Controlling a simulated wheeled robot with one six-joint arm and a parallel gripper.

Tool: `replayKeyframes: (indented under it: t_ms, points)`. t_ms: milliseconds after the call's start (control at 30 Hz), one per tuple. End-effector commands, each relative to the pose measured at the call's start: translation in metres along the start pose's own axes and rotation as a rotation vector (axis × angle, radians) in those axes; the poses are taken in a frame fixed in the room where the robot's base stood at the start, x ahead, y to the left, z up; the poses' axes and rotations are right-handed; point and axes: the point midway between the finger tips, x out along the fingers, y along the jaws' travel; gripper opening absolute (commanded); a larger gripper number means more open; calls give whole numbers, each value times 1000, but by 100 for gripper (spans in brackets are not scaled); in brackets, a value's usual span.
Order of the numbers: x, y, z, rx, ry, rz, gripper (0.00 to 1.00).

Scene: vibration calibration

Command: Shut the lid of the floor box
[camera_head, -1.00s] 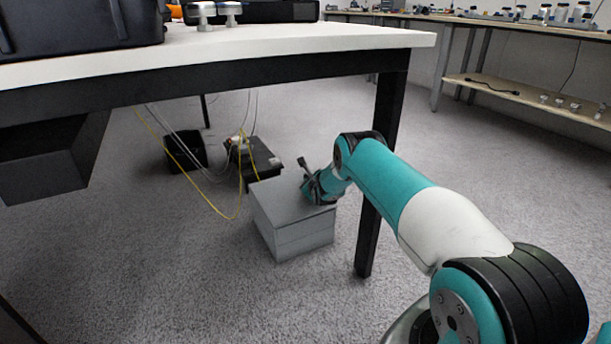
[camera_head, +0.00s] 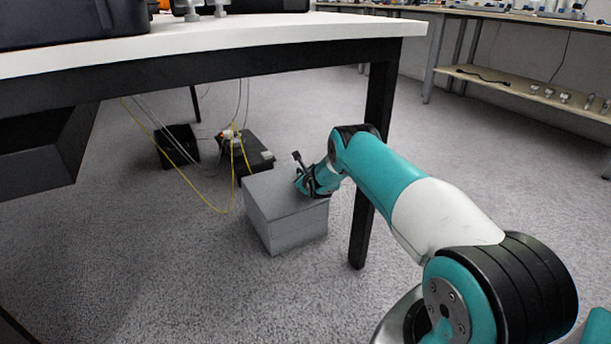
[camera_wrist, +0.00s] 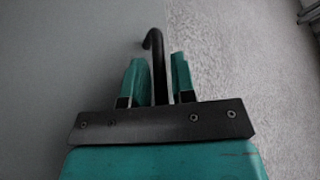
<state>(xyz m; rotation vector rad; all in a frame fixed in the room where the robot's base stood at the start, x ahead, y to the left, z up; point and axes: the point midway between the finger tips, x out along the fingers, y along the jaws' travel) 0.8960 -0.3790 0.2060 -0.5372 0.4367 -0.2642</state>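The grey floor box (camera_head: 287,235) stands on the carpet under the table. Its lid (camera_head: 270,195) looks flat on top, level with the walls; I see no clear gap, but the right rear edge is hidden by my gripper. My gripper (camera_head: 302,187) is low at the right part of the lid, at or just above it. In the wrist view, its two teal fingers (camera_wrist: 160,80) stand a little apart, with a dark hooked rod (camera_wrist: 159,62) between them. I cannot tell whether they press on the rod. A plain grey surface, likely the lid (camera_wrist: 60,70), fills the left.
A black table leg (camera_head: 370,170) stands just right of the box, close to my arm. The white tabletop (camera_head: 250,30) is overhead. Behind are a black box (camera_head: 250,155) with yellow and white cables and a black bin (camera_head: 178,147). Carpet in front is clear.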

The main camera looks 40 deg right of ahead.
Motion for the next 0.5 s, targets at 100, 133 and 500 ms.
replayKeyframes:
  t_ms: [100, 133, 500]
  points:
    - [-1, 0, 0, 0, 1, 0, 23]
    - [-2, 0, 1, 0, 0, 1, 23]
    - [-40, -5, 7, 2, 1, 3, 23]
